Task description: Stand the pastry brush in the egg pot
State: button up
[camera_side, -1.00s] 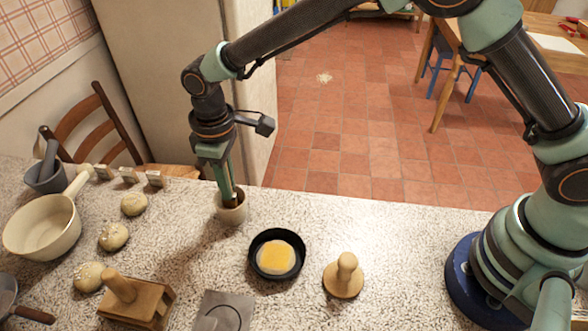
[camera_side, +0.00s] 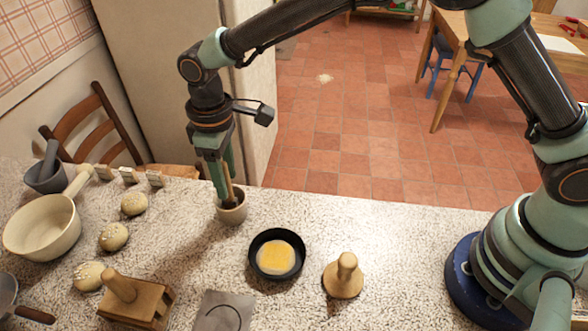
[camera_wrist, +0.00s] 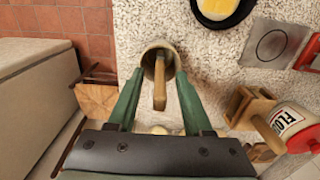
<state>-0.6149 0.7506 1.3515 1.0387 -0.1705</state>
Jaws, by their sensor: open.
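The egg pot (camera_side: 233,212) is a small beige cup on the speckled counter, near its back edge. The pastry brush (camera_side: 229,182) stands in it, its wooden handle leaning a little and its lower end hidden inside the pot. In the wrist view the brush handle (camera_wrist: 160,84) rises out of the pot (camera_wrist: 148,55) towards the camera. My gripper (camera_side: 222,190) is just above the pot. In the wrist view its green fingers (camera_wrist: 157,98) are spread on either side of the handle, with gaps between, so it is open.
A black pan with a yellow content (camera_side: 276,255) and a wooden knobbed press (camera_side: 343,277) stand to the right of the pot. Dough balls (camera_side: 113,237), a cream saucepan (camera_side: 42,230) and a wooden block tool (camera_side: 138,300) lie to the left and front.

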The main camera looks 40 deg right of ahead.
notch_tip(320, 180, up, 10)
jog(key=shift+r, duration=0.1)
dwell(0.9)
jog(key=s+d+r+m+t, duration=0.15)
jog(key=d+r, duration=0.25)
jog(key=d, duration=0.4)
jog(key=s+d+r+m+t, duration=0.1)
jog(key=d+r+m, duration=0.25)
jog(key=d, duration=0.45)
jog(key=s+d+f+m+t, duration=0.1)
jog(key=s+d+m+t, duration=0.2)
jog(key=s+d, duration=0.7)
jog(key=shift+s+d+f+m, duration=0.15)
jog(key=shift+d+f+m, duration=0.25)
jog(key=shift+d, duration=1.2)
jog(key=shift+r, duration=0.1)
